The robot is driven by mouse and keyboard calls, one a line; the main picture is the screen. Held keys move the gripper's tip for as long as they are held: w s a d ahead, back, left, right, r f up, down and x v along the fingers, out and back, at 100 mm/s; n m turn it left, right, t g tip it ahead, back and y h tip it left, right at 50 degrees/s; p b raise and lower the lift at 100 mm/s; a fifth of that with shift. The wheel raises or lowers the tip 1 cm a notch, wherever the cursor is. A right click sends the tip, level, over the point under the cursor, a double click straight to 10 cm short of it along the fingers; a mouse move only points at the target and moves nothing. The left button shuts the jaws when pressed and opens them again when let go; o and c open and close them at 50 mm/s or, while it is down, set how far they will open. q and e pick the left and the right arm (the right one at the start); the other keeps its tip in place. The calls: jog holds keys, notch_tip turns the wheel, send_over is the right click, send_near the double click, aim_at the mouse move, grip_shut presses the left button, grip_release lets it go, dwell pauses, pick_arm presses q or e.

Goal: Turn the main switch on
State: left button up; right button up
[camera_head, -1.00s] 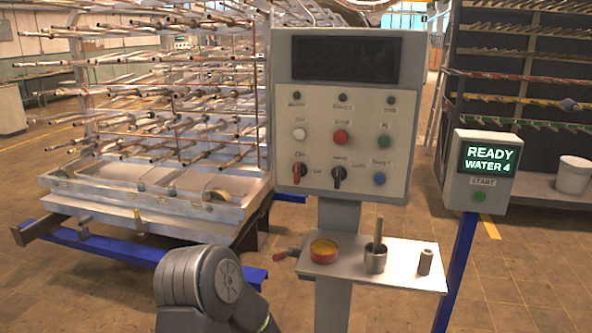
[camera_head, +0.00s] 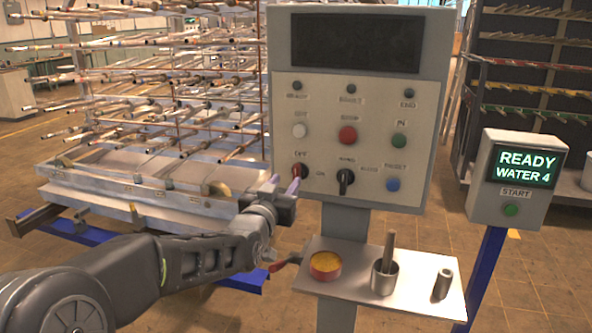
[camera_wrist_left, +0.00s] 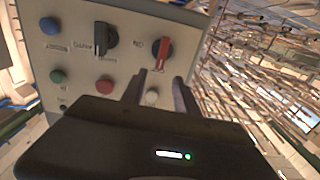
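The control panel (camera_head: 410,110) stands upright in front of me with a dark, blank display. Its red rotary switch (camera_head: 299,172) is at the lower left, beside small OFF and ON labels, and shows in the left wrist view (camera_wrist_left: 162,52) too. A black rotary switch (camera_head: 345,180) sits to its right. My left gripper (camera_head: 285,184) is just in front of the panel's lower left, close to the red switch. In the left wrist view its two fingers (camera_wrist_left: 158,80) stand apart, with nothing between them, pointing toward the red switch. My right gripper is out of view.
A shelf (camera_head: 420,295) below the panel holds a yellow-filled red pan (camera_head: 325,267), a cup with a pestle (camera_head: 385,278) and a small cylinder (camera_head: 443,284). A box reading READY WATER 4 (camera_head: 485,205) stands right. A pipe rack (camera_head: 150,100) stands behind left.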

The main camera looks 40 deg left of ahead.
aim_at(295, 171)
pick_arm(q)
jog(key=shift+p+x, duration=1.1)
jog(key=shift+x, duration=2.85)
jog(key=shift+f, duration=0.1)
jog(key=shift+c, duration=0.2)
grip_shut()
